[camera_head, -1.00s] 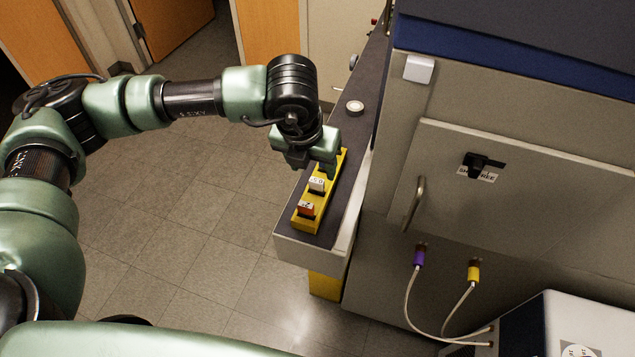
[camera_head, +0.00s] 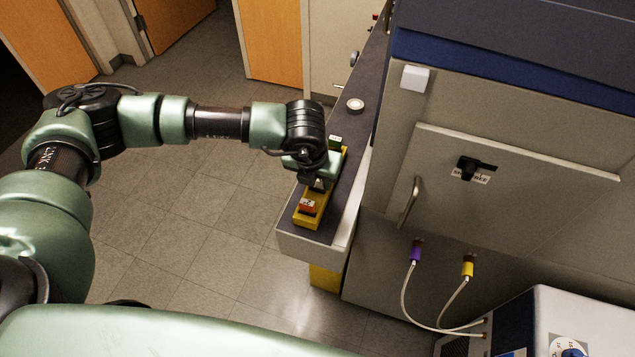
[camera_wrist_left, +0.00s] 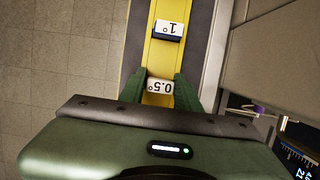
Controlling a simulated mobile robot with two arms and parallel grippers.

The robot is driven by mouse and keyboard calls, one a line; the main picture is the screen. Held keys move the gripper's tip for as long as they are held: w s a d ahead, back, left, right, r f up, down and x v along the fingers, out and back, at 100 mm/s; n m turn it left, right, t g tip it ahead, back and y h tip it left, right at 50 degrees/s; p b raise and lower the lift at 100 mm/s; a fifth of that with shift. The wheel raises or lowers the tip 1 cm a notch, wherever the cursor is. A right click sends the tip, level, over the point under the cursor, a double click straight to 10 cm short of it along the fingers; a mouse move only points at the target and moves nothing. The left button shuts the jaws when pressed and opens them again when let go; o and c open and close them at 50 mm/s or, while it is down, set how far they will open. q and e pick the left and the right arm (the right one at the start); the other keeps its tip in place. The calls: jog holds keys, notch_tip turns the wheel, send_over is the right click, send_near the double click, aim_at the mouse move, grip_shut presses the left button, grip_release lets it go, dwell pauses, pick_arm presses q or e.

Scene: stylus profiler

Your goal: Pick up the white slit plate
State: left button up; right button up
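The white slit plate (camera_wrist_left: 160,86), labelled 0.5°, stands in the long yellow holder (camera_head: 299,221) on the narrow dark-topped shelf. In the left wrist view it sits between the two fingers of my left gripper (camera_wrist_left: 160,88), with a small gap showing beside it. The gripper is open around the plate. In the head view my left gripper (camera_head: 317,183) is low over the middle of the holder and hides most of the white plate. My right gripper is not in view.
An orange plate (camera_head: 307,205) stands at the holder's near end. A round pale button (camera_head: 355,105) is on the shelf beyond. The large grey cabinet (camera_head: 520,220) is close on the right; open floor lies left.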

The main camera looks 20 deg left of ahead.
pick_arm(q)
grip_shut()
jog(key=shift+r, duration=0.15)
jog(key=shift+r, duration=0.3)
notch_tip(320, 180, up, 19)
jog(key=b, duration=0.5)
jog(key=shift+r, duration=0.1)
